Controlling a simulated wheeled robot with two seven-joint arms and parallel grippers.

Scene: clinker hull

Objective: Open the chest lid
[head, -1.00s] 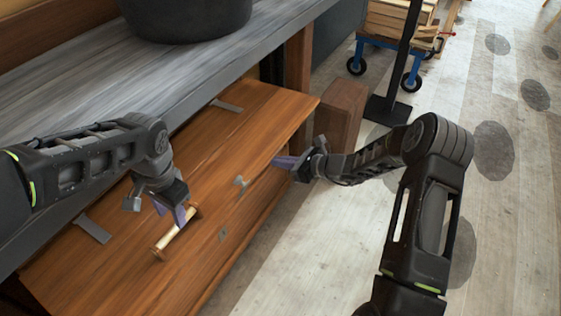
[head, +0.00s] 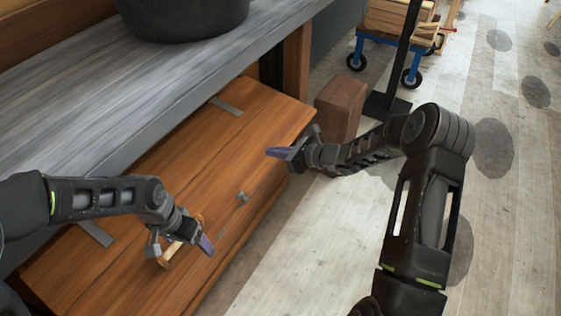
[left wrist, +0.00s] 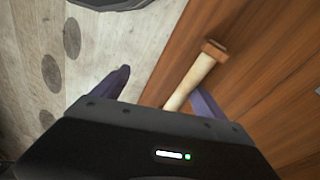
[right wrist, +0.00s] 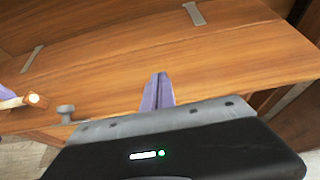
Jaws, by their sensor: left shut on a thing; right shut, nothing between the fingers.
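The brown wooden chest lid (head: 150,205) lies low, nearly flat. Two grey strap hinges (head: 226,106) are at its back. A pale bar handle (head: 169,256) with brown ends is near the lid's front edge; it also shows in the left wrist view (left wrist: 190,82). My left gripper (head: 182,242) is shut on this handle, its fingers on either side of it. My right gripper (head: 277,152) is shut and empty, near the lid's right front corner and apart from it; its fingers show in the right wrist view (right wrist: 158,92). A grey knob (head: 242,197) sits at the lid's front edge.
A grey bench top (head: 90,110) with a dark tub (head: 185,15) overhangs the chest's back. A brown wooden block (head: 341,108) and a dark stand base (head: 388,106) are beyond the right end. Floor (head: 300,240) in front is clear.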

